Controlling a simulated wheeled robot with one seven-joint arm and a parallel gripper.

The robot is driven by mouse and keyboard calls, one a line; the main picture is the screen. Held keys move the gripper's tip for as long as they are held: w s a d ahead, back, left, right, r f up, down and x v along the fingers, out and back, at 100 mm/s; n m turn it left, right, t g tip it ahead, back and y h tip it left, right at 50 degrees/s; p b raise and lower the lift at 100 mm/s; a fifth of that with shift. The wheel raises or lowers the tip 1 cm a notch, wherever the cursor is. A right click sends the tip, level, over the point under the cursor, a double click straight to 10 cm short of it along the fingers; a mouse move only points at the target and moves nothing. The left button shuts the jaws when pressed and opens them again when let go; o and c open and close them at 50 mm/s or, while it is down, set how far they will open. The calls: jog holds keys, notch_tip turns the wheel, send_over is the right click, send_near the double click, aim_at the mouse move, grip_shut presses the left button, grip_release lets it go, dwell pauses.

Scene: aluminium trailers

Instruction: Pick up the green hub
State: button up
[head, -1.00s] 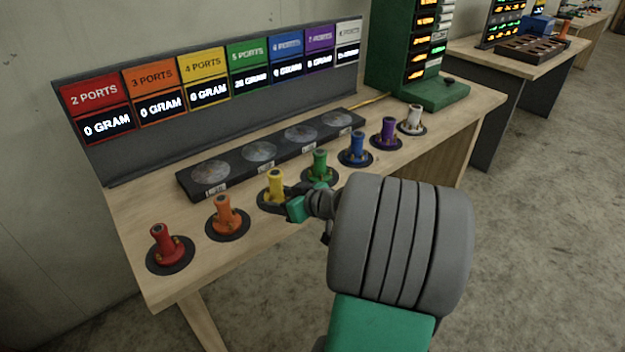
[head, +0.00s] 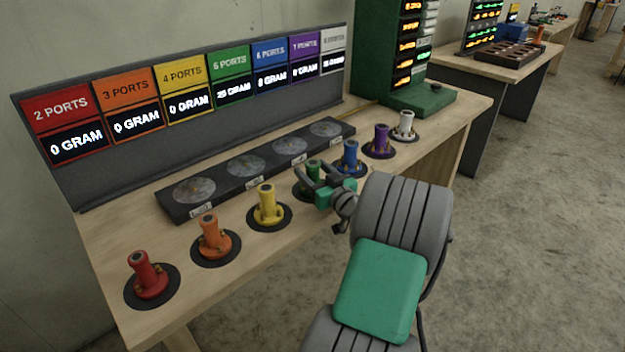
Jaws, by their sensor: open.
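The green hub (head: 313,168) stands on its dark round pad on the wooden table, between the yellow hub and the blue hub. My gripper (head: 319,178) is open and right at the green hub, its dark fingers pointing towards the table's back. The gripper hides the lower part of the hub. I cannot tell whether the fingers touch it or stand on both sides of it.
The yellow hub (head: 266,203) is left of my gripper and the blue hub (head: 350,157) is close on its right. Orange (head: 212,236), red (head: 147,272), purple (head: 380,140) and white (head: 405,124) hubs continue the row. A dark bar with round discs (head: 217,196) lies behind.

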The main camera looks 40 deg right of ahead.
grip_shut()
dwell(0.5)
dwell(0.8)
jog(key=shift+r, duration=0.1)
